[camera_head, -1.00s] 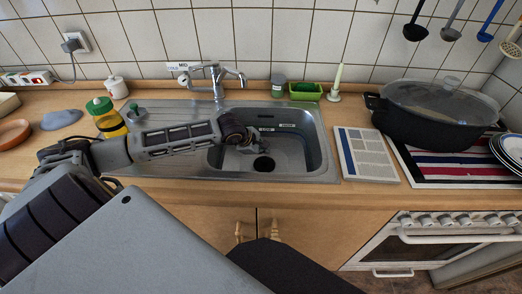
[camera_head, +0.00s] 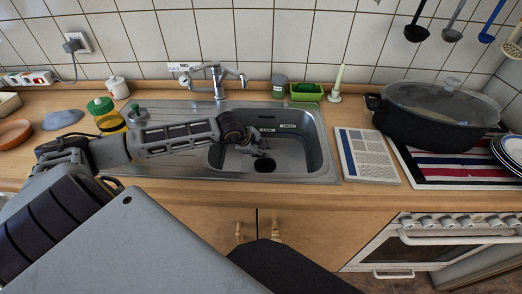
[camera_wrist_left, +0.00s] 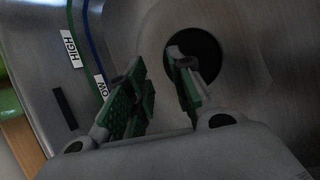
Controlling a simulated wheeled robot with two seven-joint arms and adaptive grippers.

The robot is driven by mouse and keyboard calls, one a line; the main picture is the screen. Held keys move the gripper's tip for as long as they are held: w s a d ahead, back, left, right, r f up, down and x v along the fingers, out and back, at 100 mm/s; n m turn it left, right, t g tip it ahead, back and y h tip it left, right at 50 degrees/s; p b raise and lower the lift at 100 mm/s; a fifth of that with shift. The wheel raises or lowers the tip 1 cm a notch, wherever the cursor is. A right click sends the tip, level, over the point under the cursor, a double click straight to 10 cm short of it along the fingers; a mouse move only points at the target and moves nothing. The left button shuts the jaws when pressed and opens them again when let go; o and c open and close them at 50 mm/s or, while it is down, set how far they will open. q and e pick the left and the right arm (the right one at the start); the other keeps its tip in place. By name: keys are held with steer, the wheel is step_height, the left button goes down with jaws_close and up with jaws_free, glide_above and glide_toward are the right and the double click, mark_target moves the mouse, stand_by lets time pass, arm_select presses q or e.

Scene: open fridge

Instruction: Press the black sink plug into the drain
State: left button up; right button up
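A black round shape (camera_head: 264,165) lies on the floor of the steel sink basin (camera_head: 300,168). It also shows as a dark disc in the left wrist view (camera_wrist_left: 207,55). I cannot tell whether it is the plug or the open drain, and no separate plug is clear to see. My left gripper (camera_head: 259,152) reaches down into the basin, just above and beside the black shape. In the left wrist view its green-padded fingers (camera_wrist_left: 156,66) are apart with nothing between them. One finger overlaps the disc's edge. My right gripper is not in view.
The basin walls bound the left gripper, with LOW and HIGH labels (camera_wrist_left: 70,48) on one wall. A tap (camera_head: 217,78) stands behind.

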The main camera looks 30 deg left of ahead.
arm_select(q)
steer(key=shift+s+a, duration=0.1)
steer(key=shift+s, duration=0.05)
steer(key=shift+v, duration=2.65)
steer(key=shift+v, duration=1.15)
stand_by(2.5)
steer(key=shift+x, duration=1.4)
